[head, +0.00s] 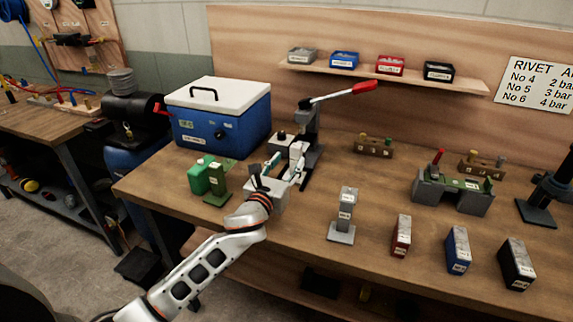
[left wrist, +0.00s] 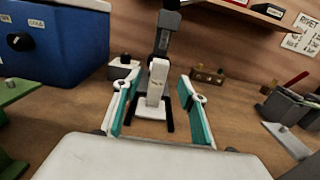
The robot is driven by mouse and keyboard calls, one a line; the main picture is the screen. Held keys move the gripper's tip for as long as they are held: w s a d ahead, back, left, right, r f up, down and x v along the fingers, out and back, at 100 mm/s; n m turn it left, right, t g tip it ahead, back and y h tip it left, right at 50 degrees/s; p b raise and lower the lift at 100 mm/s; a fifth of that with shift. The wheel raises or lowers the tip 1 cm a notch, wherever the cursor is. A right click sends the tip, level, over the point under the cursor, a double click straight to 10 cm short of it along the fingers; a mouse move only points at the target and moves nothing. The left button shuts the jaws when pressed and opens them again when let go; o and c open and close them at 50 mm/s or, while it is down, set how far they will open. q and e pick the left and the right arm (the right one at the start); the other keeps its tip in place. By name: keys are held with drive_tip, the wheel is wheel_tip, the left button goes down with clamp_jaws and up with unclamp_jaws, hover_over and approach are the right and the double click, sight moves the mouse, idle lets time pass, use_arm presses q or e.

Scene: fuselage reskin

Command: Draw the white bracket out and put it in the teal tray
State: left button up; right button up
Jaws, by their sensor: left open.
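The white bracket (left wrist: 157,82) stands upright in the left wrist view, with a small label on its face. It is at the foot of a dark lever press (head: 308,135). In the head view, a white part (head: 297,150) at the press appears to be the same bracket, partly hidden by my gripper. My left gripper (head: 284,168) is open in front of the press. In the left wrist view its two teal-padded fingers (left wrist: 158,92) are apart, one on each side of the bracket, with gaps showing. I see no teal tray. My right gripper is out of view.
A blue cooler box (head: 222,118) stands left of the press, with green blocks (head: 209,180) in front. A grey stand (head: 343,218) and red, blue and black blocks (head: 457,250) line the bench's front right.

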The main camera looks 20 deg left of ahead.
sight(295, 152)
use_arm(q)
drive_tip(key=w, duration=0.7)
drive_tip(key=shift+w+d+b, duration=0.15)
drive_tip(key=shift+b, duration=0.2)
clamp_jaws()
